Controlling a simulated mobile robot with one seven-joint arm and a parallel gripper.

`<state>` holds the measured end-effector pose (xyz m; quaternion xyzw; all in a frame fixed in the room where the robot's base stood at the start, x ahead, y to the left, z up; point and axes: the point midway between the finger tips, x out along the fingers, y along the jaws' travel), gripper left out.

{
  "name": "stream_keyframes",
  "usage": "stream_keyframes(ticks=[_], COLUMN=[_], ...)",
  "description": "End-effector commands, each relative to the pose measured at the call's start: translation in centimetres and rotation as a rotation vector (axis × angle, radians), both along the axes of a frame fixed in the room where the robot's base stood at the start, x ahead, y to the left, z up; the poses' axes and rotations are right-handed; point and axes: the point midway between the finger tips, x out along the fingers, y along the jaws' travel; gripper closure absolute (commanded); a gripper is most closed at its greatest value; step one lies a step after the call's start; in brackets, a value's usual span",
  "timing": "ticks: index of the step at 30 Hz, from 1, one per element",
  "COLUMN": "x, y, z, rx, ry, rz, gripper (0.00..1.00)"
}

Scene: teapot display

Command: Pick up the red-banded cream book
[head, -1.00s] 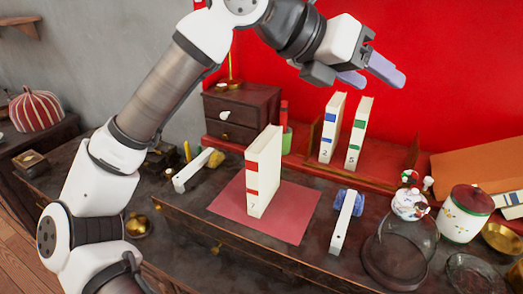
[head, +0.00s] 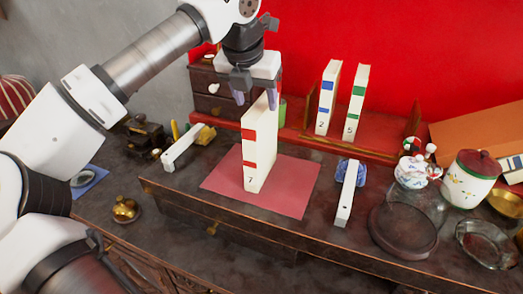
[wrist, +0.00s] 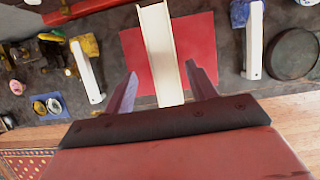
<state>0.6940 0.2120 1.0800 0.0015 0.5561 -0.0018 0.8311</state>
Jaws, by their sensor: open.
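The red-banded cream book (head: 262,150) stands upright on a red mat (head: 296,190), with red bands and a "7" on its spine. It also shows from above in the wrist view (wrist: 160,55). My gripper (head: 256,100) is open and pointing down at the book's top edge. In the wrist view, my two purple fingers (wrist: 160,85) lie on either side of the book, with a gap on each side. In the head view, the fingertips overlap the book's top, and I cannot tell exactly how low they reach.
Blue-banded (head: 327,98) and green-banded (head: 355,103) cream books stand on the red shelf behind. White bars (head: 346,194) lie on both sides of the mat. A glass dome (head: 405,225), a teapot (head: 415,172) and a lidded jar (head: 470,180) stand at the right.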

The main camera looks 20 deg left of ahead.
Motion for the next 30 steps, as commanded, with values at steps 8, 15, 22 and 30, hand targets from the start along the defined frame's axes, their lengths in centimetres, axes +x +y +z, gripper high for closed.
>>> stream_keyframes(ticks=[8, 15, 22, 30], x=[0.9, 2.1, 2.1, 2.1], y=[-0.5, -0.7, -0.7, -0.7], z=[-2.6, -5.2, -5.1, -5.3], rx=[-0.001, -0.001, -0.001, -0.001], ry=[0.000, -0.001, -0.001, -0.001], rz=[-0.003, -0.003, -0.002, -0.002], gripper=[0.44, 0.44, 0.44, 0.44])
